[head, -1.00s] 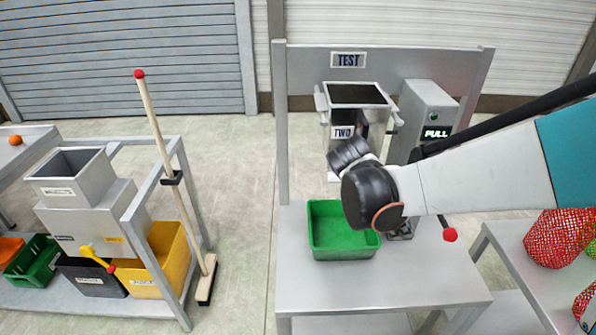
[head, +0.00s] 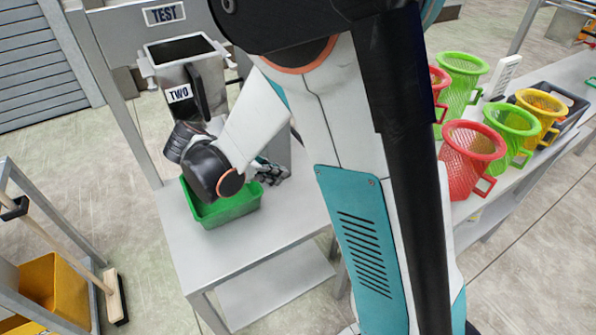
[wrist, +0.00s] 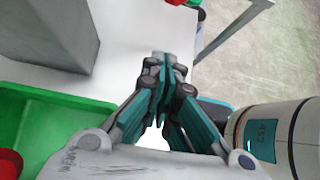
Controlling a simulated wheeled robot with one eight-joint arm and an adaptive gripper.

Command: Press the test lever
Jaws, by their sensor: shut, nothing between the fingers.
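The test stand carries a TEST sign (head: 164,14) and a grey open-topped bin marked TWO (head: 180,93). My gripper (head: 272,172) is low over the table beside the green tray (head: 236,207). In the wrist view its fingers (wrist: 162,62) are shut and empty, with white tabletop beyond the tips. A grey upright box (wrist: 50,32) stands ahead and left, and the green tray (wrist: 50,122) is at left. I cannot make out the test lever for sure; my arm covers much of the stand in the head view. A small red piece (wrist: 175,2) shows at the wrist view's top edge.
Red, green and yellow net baskets (head: 470,160) stand on a table to the right. A broom (head: 112,296) and yellow bin (head: 52,290) are at lower left. The front of the test table (head: 240,255) is bare. Another red piece (wrist: 10,163) shows at the wrist view's lower left.

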